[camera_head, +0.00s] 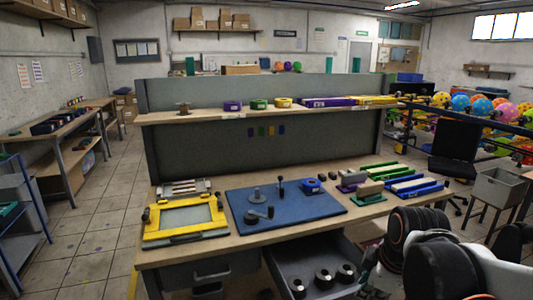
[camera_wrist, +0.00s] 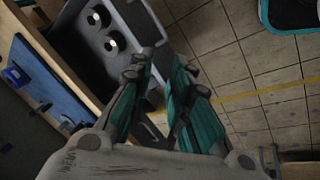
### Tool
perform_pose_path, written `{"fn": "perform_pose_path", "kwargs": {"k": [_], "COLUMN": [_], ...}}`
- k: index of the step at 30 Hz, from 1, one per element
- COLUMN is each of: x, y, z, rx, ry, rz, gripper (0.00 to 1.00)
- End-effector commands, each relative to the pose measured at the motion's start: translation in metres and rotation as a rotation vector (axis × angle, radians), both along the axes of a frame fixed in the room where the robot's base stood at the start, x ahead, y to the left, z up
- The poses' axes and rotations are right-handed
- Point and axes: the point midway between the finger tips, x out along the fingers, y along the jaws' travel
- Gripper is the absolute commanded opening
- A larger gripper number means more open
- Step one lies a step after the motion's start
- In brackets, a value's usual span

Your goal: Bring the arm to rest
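My arm shows at the lower right of the head view, with black and pale links in front of the workbench's right end. My gripper (camera_wrist: 163,72) shows in the wrist view with two teal-padded fingers apart. Nothing sits between them; the tiled floor shows through the gap. In the head view only a small part of the gripper end shows, low beside the open drawer (camera_head: 286,257). In the wrist view the drawer lies left of and beyond the fingers. I cannot tell whether a finger touches it.
The workbench (camera_head: 190,250) carries a yellow frame (camera_head: 187,217), a blue mat (camera_head: 240,210) and colored trays (camera_head: 415,186). Black rolls (camera_head: 323,277) lie in the open drawer. A chair (camera_head: 455,150) and grey bin (camera_head: 497,187) stand right. Tiled floor (camera_wrist: 245,60) lies right in the wrist view.

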Motion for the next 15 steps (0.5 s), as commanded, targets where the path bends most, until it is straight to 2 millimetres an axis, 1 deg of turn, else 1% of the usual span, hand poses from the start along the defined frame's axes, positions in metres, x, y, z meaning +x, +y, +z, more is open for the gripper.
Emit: {"fn": "perform_pose_path", "kwargs": {"k": [1, 6, 9, 15], "x": [-0.010, -0.037, -0.053, -0.081], "y": [0.004, 0.013, 0.019, 0.027], "z": [0.006, 0.022, 0.029, 0.036], "rx": [0.025, 0.129, 0.200, 0.354], "ry": [-0.017, -0.080, -0.115, -0.177], "rz": [-0.069, -0.322, -0.468, -0.736], "gripper": [0.18, 0.18, 0.18, 0.18]}}
